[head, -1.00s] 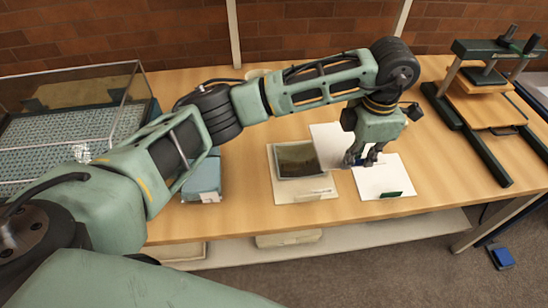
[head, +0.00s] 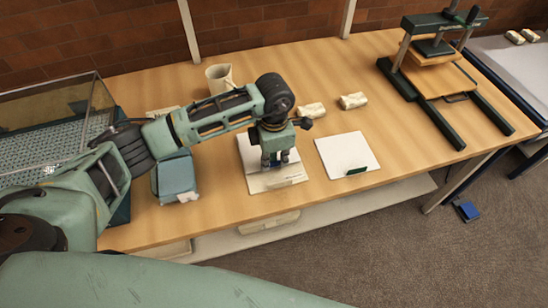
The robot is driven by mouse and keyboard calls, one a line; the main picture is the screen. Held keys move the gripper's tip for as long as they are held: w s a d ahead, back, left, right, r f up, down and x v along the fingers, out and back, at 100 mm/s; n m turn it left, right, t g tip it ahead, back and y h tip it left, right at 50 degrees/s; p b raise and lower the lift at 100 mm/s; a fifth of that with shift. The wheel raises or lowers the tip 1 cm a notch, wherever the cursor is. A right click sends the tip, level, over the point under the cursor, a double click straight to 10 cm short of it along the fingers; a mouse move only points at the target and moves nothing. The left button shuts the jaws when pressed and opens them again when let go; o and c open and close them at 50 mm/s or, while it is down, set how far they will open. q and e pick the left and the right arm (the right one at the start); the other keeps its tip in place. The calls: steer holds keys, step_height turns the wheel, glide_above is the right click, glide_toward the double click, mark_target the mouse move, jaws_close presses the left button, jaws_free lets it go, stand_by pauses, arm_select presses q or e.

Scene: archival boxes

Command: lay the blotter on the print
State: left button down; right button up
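A cream mount (head: 275,183) lies near the table's front edge. A white sheet (head: 250,148), which looks like the blotter, shows over its back part, behind and beside my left gripper (head: 276,163). The dark print seen on the mount earlier is now hidden. My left gripper points down over the sheet with its fingers low. I cannot tell whether the fingers are shut on the sheet or whether it rests flat. A white pad (head: 346,153) with a dark green tab (head: 356,171) lies to the right. My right gripper is not in view.
A blue-grey box (head: 175,180) stands left of the mount. A mug (head: 219,78) and two cream bundles (head: 312,110) (head: 354,100) stand behind. A press (head: 430,52) is at the back right, a glass case (head: 52,125) at the left. Table right of the pad is clear.

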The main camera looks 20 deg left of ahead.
arm_select(q)
steer(key=shift+f, duration=0.3)
steer(key=shift+f, duration=0.1)
steer(key=shift+f+b, duration=0.15)
steer(key=shift+b, duration=0.2)
steer(key=c, duration=2.3)
jaws_free()
steer(key=o, duration=0.3)
